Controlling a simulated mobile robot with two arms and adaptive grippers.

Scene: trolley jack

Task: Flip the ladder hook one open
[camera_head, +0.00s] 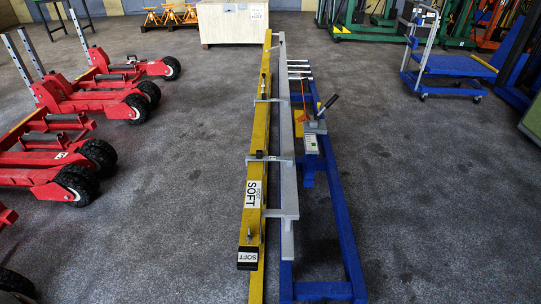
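A long yellow beam (254,205) marked SOFT runs away from me down the middle, with a black end block (247,259) near its close end. A long grey beam (288,185) lies beside it on the right. Several thin grey hook-like brackets span the two beams: a far one (267,100), a middle one (270,158) and a near one (281,213). I cannot tell which is ladder hook one, or whether any is open. Neither of my grippers is in view.
A blue frame (347,235) stands right of the beams, bearing a black-handled lever unit (318,122). Red wheeled jacks (62,150) line the left. A blue trolley (450,67) and a pale crate (232,22) stand farther back.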

